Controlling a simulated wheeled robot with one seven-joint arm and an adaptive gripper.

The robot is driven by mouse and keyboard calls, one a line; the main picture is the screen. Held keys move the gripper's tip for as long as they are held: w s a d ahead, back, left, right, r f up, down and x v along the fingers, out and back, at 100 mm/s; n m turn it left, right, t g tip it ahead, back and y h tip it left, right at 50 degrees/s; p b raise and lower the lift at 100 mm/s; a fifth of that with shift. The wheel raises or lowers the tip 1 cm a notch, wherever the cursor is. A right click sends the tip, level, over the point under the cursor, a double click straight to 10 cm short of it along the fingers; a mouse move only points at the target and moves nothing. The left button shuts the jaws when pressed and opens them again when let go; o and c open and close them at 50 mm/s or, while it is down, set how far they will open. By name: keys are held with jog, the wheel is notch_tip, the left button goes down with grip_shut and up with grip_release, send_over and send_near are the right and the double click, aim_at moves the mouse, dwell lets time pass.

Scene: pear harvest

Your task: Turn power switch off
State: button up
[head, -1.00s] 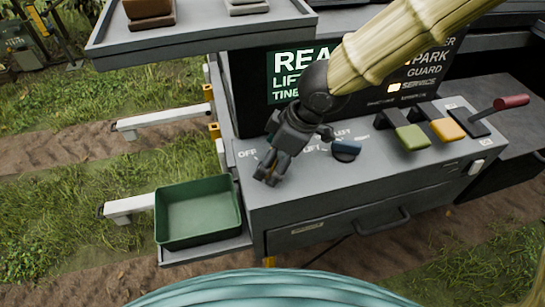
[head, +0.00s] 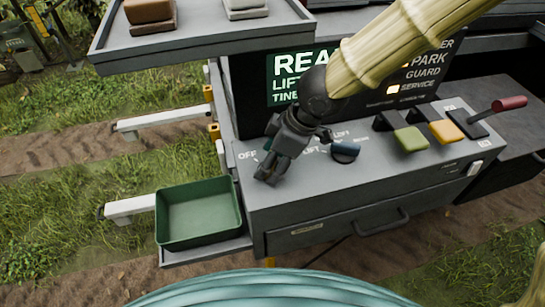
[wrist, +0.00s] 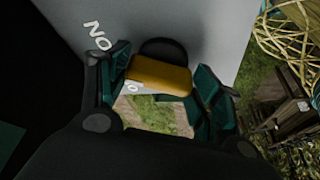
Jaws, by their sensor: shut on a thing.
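The power switch is a yellow lever with a dark round base (wrist: 160,75) on the grey panel, seen in the wrist view between my finger pads. White "ON" lettering shows upside down beside it, and another label is partly hidden under it. My gripper (wrist: 165,98) is shut on the yellow lever, with a dark teal finger on each side. In the head view my gripper (head: 268,170) points down at the left end of the console (head: 330,190), just right of the "OFF" label. The switch is hidden there behind my fingers.
Green (head: 410,138) and yellow (head: 447,131) levers and a red-handled lever (head: 509,103) stand farther right. A green bin (head: 198,213) is left of the console. A lit display (head: 290,75) stands behind.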

jog(key=shift+r+p, duration=0.2)
jog(key=shift+p, duration=0.2)
jog(key=n+g+p, duration=0.1)
jog(key=n+p, duration=0.1)
jog(key=p, duration=0.2)
jog(key=shift+w+r+p, duration=0.1)
jog(key=shift+r+p, duration=0.05)
jog(key=shift+p, duration=0.2)
jog(key=n+p, duration=0.2)
jog(key=p, duration=0.2)
jog(key=n+g+p, duration=0.1)
jog(key=n+p, duration=0.1)
jog(key=p, duration=0.2)
jog(key=shift+w+n+g, duration=0.1)
jog(key=shift+n+g, duration=0.2)
jog(key=n+p, duration=0.1)
jog(key=n+g+p, duration=0.1)
jog(key=shift+f+n+h+p, duration=0.25)
jog(key=shift+n+h+p, duration=0.05)
jog(key=shift+p, duration=0.1)
jog(key=shift+f+n+g+p, duration=0.15)
jog(key=shift+n+g+p, duration=0.15)
jog(key=shift+n, duration=0.8)
jog(key=shift+h, duration=0.3)
jog(key=o, duration=1)
jog(key=shift+w, duration=0.1)
